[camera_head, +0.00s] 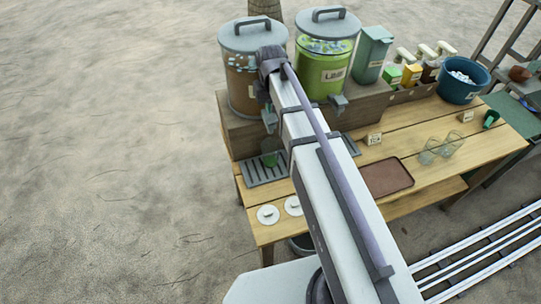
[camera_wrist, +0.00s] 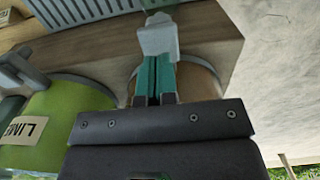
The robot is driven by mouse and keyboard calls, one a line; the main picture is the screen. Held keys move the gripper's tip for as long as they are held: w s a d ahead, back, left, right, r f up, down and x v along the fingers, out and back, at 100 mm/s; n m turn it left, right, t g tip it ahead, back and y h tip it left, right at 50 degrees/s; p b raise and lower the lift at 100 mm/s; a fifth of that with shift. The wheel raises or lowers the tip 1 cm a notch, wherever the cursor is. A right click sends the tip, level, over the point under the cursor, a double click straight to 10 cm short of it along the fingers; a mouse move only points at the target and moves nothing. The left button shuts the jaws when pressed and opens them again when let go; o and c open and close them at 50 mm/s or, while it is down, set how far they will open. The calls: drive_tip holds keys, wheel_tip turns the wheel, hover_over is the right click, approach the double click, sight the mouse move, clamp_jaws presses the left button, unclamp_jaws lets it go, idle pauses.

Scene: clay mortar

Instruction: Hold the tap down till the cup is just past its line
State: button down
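A drinks dispenser with brown contents and ice (camera_head: 243,92) stands at the left of the wooden bench. Its grey tap (camera_head: 270,121) shows beside my arm, above a small green-looking cup (camera_head: 269,158) on the slatted drip tray (camera_head: 265,174). The cup's line and fill level are too small to make out. In the wrist view, my gripper (camera_wrist: 156,62) has its two teal fingers together, with their tips at the grey tap (camera_wrist: 158,38). I cannot tell whether they press it. The fingers are mostly hidden by my arm in the head view.
The green lime dispenser (camera_head: 324,75) stands right beside, with its own tap (camera_head: 338,104). A teal bin (camera_head: 373,52), bottles and a blue ice tub (camera_head: 463,82) stand further right. A brown mat (camera_head: 382,176), clear glasses (camera_head: 430,152) and white lids (camera_head: 268,215) lie in front.

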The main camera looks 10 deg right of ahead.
sight(271, 117)
drive_tip(key=shift+f, duration=0.1)
drive_tip(key=shift+f+b, duration=1.5)
drive_tip(key=shift+b, duration=0.1)
drive_tip(key=shift+r, duration=0.1)
idle(5.4)
wheel_tip(271, 117, up, 7)
drive_tip(key=p, duration=0.7)
drive_tip(key=shift+r+p, duration=0.2)
drive_tip(key=shift+p, duration=0.1)
drive_tip(key=shift+f, duration=0.2)
